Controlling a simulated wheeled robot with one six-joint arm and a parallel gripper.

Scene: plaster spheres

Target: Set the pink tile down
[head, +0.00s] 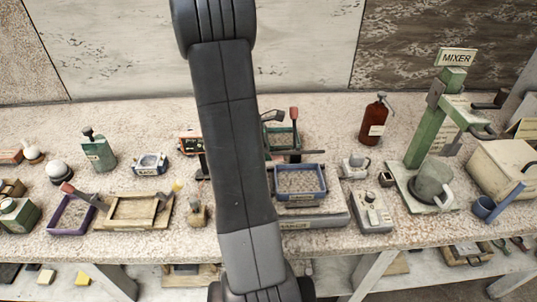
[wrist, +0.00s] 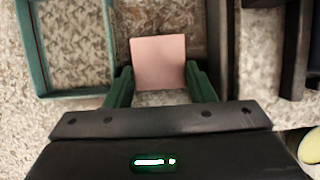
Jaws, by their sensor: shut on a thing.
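The pink tile (wrist: 158,60) shows at the top middle of the wrist view, flat face toward the camera. My gripper (wrist: 160,85) is shut on it, with one green finger at each side of its lower part. The speckled counter shows around the tile; I cannot tell whether the tile touches it. In the head view my own arm runs down the middle and hides part of the counter; I cannot make out the tile or my gripper there.
A green-rimmed tray (wrist: 108,50) lies just left of the tile in the wrist view, and dark bars (wrist: 222,50) stand close on the right. In the head view, a blue-rimmed tray (head: 323,190), a red bottle (head: 373,122) and the green mixer (head: 421,130) stand right of my arm.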

